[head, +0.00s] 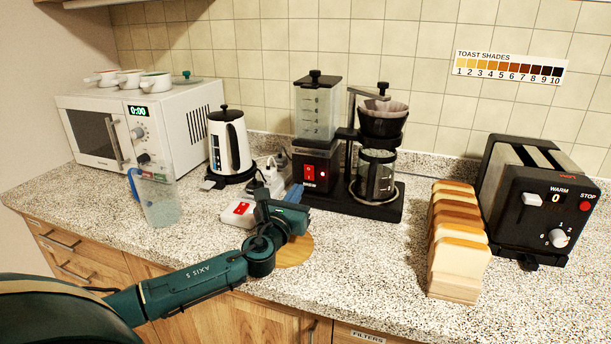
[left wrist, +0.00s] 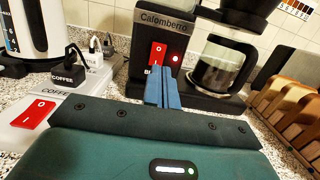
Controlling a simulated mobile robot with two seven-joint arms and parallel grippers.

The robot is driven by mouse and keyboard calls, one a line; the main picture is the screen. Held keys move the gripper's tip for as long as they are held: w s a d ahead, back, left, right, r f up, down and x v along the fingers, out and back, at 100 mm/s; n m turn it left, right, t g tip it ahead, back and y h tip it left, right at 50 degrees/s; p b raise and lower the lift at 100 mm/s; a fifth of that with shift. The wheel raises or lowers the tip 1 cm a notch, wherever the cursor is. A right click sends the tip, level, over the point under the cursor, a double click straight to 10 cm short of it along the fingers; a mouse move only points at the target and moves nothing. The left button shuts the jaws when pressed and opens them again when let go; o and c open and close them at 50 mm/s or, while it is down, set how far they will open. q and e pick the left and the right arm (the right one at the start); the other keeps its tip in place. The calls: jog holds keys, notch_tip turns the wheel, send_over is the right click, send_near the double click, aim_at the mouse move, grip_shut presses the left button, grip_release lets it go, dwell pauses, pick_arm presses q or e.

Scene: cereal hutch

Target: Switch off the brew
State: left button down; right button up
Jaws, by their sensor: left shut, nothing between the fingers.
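The black coffee maker (head: 315,165) stands at the back middle of the counter; it also shows in the left wrist view (left wrist: 205,32). Its red rocker switch (head: 309,172) is on the lower front, with a lit red lamp beside it; the switch also shows in the left wrist view (left wrist: 158,55). The glass carafe (head: 376,178) sits under the filter cone with dark liquid in it. My left gripper (head: 295,192) is shut and empty. Its blue fingers (left wrist: 162,88) point at the coffee maker, tips just below the switch; I cannot tell whether they touch.
A white power strip (head: 235,222) with a red switch and a COFFEE plug lies left of my gripper. A kettle (head: 228,142), a plastic jug (head: 160,205) and a microwave (head: 195,125) stand left. Bread slices (head: 455,250) and a toaster (head: 520,205) stand right.

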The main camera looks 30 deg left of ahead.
aim_at(309, 169)
pick_arm(q)
jog(key=x, duration=0.7)
jog(key=shift+w, duration=0.1)
pick_arm(e)
jog(key=shift+d+f, duration=0.1)
jog(key=shift+d, duration=0.05)
pick_arm(q)
jog(key=shift+w+r, duration=0.1)
jog(key=shift+r, duration=0.1)
